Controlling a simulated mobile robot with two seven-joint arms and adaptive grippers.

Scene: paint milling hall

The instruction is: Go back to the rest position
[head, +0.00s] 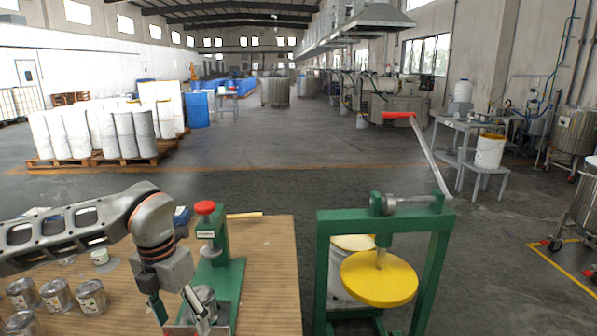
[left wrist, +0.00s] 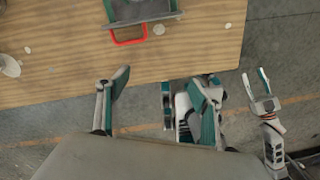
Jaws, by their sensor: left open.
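My left gripper (head: 182,312) hangs over the wooden bench (head: 272,275), in front of the green bench press (head: 232,275) with a red knob. In the left wrist view its two fingers (left wrist: 160,103) stand wide apart with no object between them, over the bench's edge and the floor. A tin (head: 205,298) at the press is partly hidden behind this gripper. My right gripper is outside the head view. It shows small at the right of the left wrist view (left wrist: 257,88), with its teal-padded fingers apart and nothing seen between them.
Several tins (head: 54,295) stand on the bench's left part. Open floor lies beyond, with drums on pallets (head: 110,160) at left.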

